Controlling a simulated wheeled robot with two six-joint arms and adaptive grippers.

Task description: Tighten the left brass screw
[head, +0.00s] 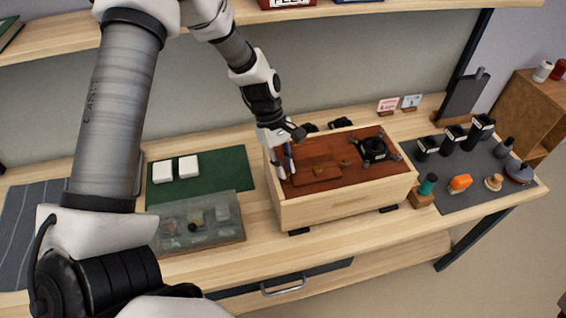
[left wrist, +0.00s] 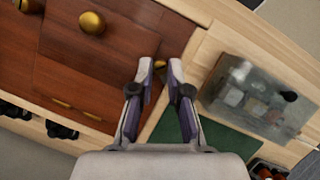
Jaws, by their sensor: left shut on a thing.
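The speaker box (head: 345,204) is a pale wooden case with a red-brown panel (head: 318,168) on top. The left brass screw (left wrist: 160,64) shows as a small brass piece between my fingertips in the left wrist view, at the edge of the panel. My left gripper (head: 288,170) is over the left end of the box, and its fingers (left wrist: 160,70) are shut on that screw. In the head view the fingers hide the screw. A larger round brass piece (left wrist: 92,22) stands on the panel. My right gripper is not in view.
A black round part (head: 373,150) sits at the panel's right. A green mat (head: 228,168) with white blocks (head: 188,166) and a clear-lidded tray (head: 235,236) lie left of the box. A grey mat (head: 460,190) with several black items and an orange object (head: 460,184) is right.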

